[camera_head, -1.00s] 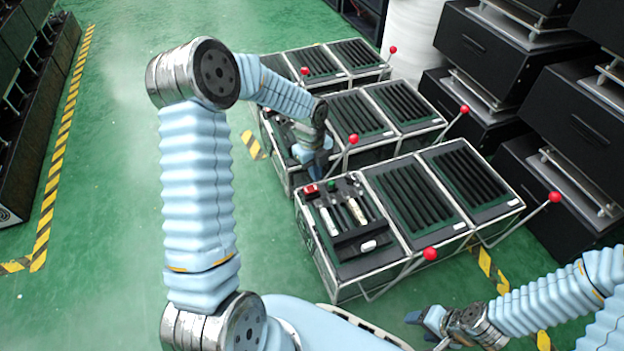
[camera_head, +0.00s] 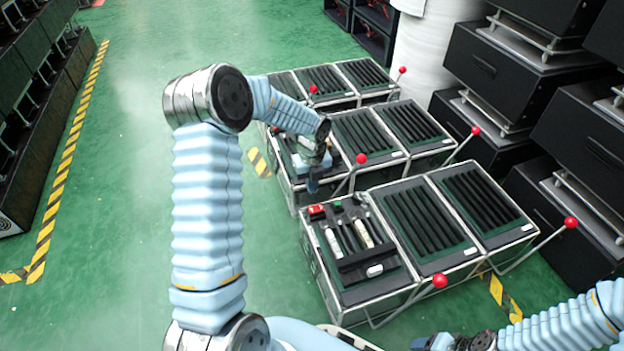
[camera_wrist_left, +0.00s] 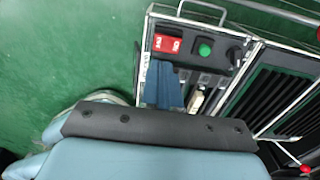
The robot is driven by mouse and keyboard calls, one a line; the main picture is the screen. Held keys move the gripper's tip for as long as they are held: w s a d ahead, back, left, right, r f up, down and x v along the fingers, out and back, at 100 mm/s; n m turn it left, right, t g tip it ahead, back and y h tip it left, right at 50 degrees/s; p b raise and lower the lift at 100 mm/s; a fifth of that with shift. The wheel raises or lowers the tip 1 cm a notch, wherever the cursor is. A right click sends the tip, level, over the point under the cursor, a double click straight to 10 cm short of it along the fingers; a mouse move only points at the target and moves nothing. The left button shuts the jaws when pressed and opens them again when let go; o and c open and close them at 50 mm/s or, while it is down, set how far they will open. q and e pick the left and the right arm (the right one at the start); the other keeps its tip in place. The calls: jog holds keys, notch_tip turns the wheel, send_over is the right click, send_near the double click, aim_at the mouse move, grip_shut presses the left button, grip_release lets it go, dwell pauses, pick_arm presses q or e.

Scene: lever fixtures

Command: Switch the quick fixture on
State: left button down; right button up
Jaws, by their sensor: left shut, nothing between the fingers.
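The near-left fixture (camera_head: 352,262) has a dark top panel with a red switch (camera_head: 317,210) and a green button (camera_head: 338,205) at its far end. The left wrist view also shows the red switch (camera_wrist_left: 168,43), the green button (camera_wrist_left: 204,48) and a black knob (camera_wrist_left: 236,52). My left gripper (camera_head: 313,186) is shut and empty, pointing down close to the red switch. Its blue fingers (camera_wrist_left: 163,84) appear just below the switch in the left wrist view; I cannot tell whether they touch. My right gripper (camera_head: 432,343) is partly cut off at the bottom edge, its jaws unclear.
More fixtures with dark slatted tops stand in rows to the right and behind. Red-ball levers (camera_head: 361,158) (camera_head: 440,281) stick out from them. Black cabinets (camera_head: 520,80) stack at the right. Green floor (camera_head: 120,150) is open at the left.

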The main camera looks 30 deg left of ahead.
aim_at(312, 209)
pick_arm(q)
notch_tip(312, 209, down, 8)
jog(key=shift+f+b, duration=0.15)
jog(key=shift+b, duration=0.7)
jog(key=shift+f, duration=0.1)
jog(key=shift+s+f, duration=0.1)
jog(key=shift+f, duration=0.15)
jog(key=shift+w+d+r, duration=0.2)
jog(key=shift+w+d, duration=0.3)
jog(key=shift+w, duration=0.15)
